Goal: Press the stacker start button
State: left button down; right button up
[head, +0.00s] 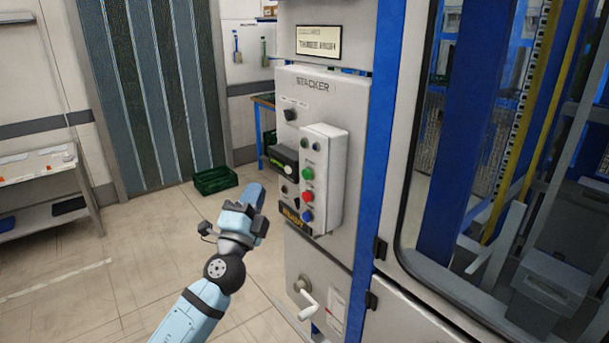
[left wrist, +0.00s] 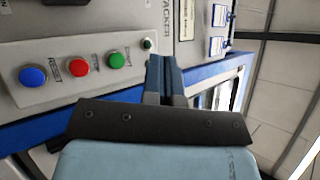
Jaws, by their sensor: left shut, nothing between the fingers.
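The STACKER cabinet panel (head: 345,98) carries a raised white button box (head: 328,157). On the box, from top to bottom, are a green button (head: 308,173), a red button (head: 308,195) and a blue button (head: 307,215). My left gripper (head: 254,196) is shut and empty, to the left of the box and apart from the buttons. In the left wrist view the shut fingers (left wrist: 165,65) lie to the right of the green button (left wrist: 116,60), with the red button (left wrist: 77,65) and the blue button (left wrist: 33,76) further left. My right gripper is out of view.
A green crate (head: 215,180) lies on the floor behind my gripper. A glazed machine enclosure stands at the right. The floor at left is open up to a metal table (head: 50,178).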

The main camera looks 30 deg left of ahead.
aim_at(306, 174)
pick_arm(q)
jog(key=w+d, duration=0.3)
jog(key=w, duration=0.4)
jog(key=shift+w, duration=0.4)
jog(key=shift+d, duration=0.1)
jog(key=shift+w, duration=0.15)
dwell(1.6)
jog(key=shift+w+d, duration=0.2)
jog(key=shift+w, duration=0.05)
